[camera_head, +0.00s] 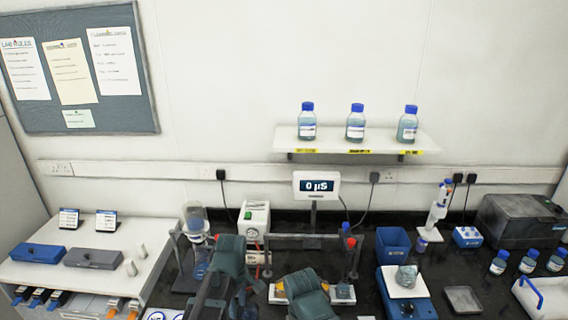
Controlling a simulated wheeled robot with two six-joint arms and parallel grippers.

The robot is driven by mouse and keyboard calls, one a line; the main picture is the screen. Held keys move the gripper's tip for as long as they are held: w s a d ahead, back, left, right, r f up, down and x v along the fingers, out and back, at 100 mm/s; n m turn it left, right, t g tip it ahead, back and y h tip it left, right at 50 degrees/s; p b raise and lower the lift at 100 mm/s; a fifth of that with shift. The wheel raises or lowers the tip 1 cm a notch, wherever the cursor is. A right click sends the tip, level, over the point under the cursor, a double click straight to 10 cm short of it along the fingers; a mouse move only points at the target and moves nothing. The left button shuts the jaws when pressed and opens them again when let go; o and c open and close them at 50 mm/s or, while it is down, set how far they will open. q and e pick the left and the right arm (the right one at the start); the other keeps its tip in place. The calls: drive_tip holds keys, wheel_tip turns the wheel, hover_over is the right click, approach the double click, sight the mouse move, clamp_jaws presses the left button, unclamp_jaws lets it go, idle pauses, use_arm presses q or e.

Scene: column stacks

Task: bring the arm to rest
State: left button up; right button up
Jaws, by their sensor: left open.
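My left gripper (232,262) is at the front of the dark bench, among the column stands. It is open, and I see nothing held in it. Its fingertips are hard to make out against the dark bench. Another dark green part of my arms shows to its right, at the bottom edge. My right gripper is not to be seen. A glass column with a round reservoir (195,218) stands just left of my left gripper. A meter with a display reading "0 µS" (317,186) stands behind.
A white pump box (254,220) stands behind my left gripper. A blue bin (393,246) and a blue device with a beaker (405,277) are to the right. A white side bench (80,275) is at left. Blue-capped bottles (355,124) stand on a wall shelf.

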use_arm(q)
drive_tip(key=s+d+f+m+b, duration=0.3)
drive_tip(key=s+f+m+b, duration=0.1)
drive_tip(key=m, duration=0.4)
drive_tip(key=s+d+f+m+y+b, duration=0.1)
drive_tip(key=s+d+f+m+b, duration=0.3)
drive_tip(key=s+f+m+b, duration=0.1)
drive_tip(key=s+f+m, duration=0.1)
drive_tip(key=s+m, duration=0.1)
drive_tip(key=m, duration=0.1)
drive_tip(key=shift+s+m, duration=0.2)
drive_tip(key=shift+m, duration=0.1)
